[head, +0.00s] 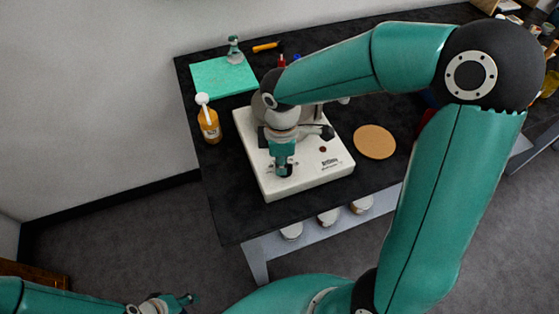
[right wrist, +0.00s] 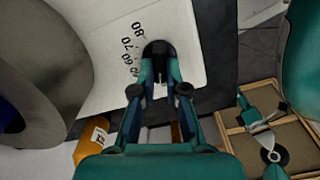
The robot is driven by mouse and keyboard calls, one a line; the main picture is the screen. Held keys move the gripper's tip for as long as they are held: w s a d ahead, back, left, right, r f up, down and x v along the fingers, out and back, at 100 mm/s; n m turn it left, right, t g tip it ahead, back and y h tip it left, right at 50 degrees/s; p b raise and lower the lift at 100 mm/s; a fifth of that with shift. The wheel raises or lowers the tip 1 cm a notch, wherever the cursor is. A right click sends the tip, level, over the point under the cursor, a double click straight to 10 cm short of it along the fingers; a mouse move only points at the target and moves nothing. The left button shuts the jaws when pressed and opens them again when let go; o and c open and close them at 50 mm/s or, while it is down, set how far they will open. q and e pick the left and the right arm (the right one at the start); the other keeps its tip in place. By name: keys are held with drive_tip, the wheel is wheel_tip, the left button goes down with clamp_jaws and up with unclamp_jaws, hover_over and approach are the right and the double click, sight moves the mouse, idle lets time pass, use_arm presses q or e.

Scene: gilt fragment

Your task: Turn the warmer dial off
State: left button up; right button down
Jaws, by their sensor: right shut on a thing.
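The warmer (head: 335,165) is a white box on the black table, with a small dark red spot on top. Its dial (right wrist: 158,50) is a black knob with numbers such as 80 and 70 printed beside it in the right wrist view. My right gripper (right wrist: 160,78) is shut on the dial, coming down on it from above. In the head view the right gripper (head: 283,168) hides most of the dial. My left gripper (head: 185,299) is low at the bottom left of the head view, away from the warmer; its fingers are too small to read.
A grey metal pot (right wrist: 35,80) is close beside the right gripper. An orange bottle (head: 209,123) with a white top stands left of the warmer. A green mat (head: 215,78) lies behind, a round cork disc (head: 374,142) to the right. Jars sit on a lower shelf (head: 345,222).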

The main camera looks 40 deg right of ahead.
drive_tip(key=shift+d+n, duration=0.1)
drive_tip(key=shift+n, duration=0.4)
drive_tip(key=c, duration=1.2)
unclamp_jaws()
drive_tip(key=shift+r, duration=0.1)
wheel_tip(320, 180, up, 12)
